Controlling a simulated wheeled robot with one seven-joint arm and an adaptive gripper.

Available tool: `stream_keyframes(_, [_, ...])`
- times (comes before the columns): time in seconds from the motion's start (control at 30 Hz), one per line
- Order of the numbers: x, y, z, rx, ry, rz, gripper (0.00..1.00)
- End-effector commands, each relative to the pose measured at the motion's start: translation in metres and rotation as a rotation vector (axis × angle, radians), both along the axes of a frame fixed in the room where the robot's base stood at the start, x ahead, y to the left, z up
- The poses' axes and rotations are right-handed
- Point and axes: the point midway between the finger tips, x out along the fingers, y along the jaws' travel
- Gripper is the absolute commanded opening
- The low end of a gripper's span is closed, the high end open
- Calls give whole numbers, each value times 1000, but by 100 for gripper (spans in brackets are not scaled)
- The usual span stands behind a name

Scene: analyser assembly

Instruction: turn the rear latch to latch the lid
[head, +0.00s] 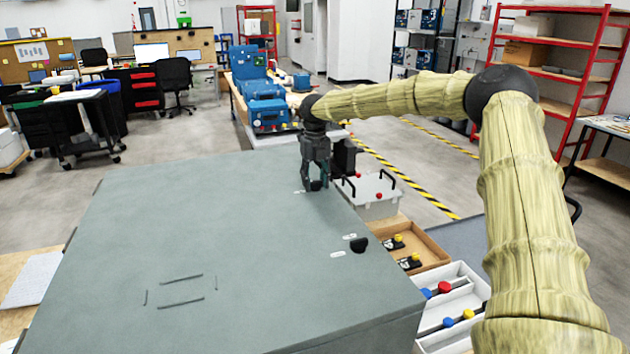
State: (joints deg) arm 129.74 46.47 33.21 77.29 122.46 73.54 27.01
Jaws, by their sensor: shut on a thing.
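The grey lid (215,235) of the analyser lies flat and fills the lower left of the head view. The rear latch (316,185) is a small dark knob near the lid's right edge, toward the back. My gripper (315,188) points down over it with its fingers shut on it. The fingers hide most of the knob, so its turn angle cannot be told. A second dark latch (360,244) stands nearer on the same edge, beside small white labels (338,254).
Right of the analyser stand a grey bin (372,208) with black handles, a cardboard tray (425,245) of small parts and a white divided tray (462,308) with red, blue and yellow knobs. Blue machines (265,105) sit on a bench behind.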

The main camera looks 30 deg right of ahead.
Motion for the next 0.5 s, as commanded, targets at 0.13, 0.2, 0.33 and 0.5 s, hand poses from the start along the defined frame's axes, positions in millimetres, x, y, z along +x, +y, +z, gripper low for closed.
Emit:
stream_keyframes(0.13, [-2,-1,-1,-1,5,-2,17])
stream_keyframes(0.2, [-2,-1,-1,-1,5,-2,17])
stream_keyframes(0.33, [-2,-1,-1,-1,5,-1,61])
stream_keyframes(0.5, [0,1,-1,0,3,2,62])
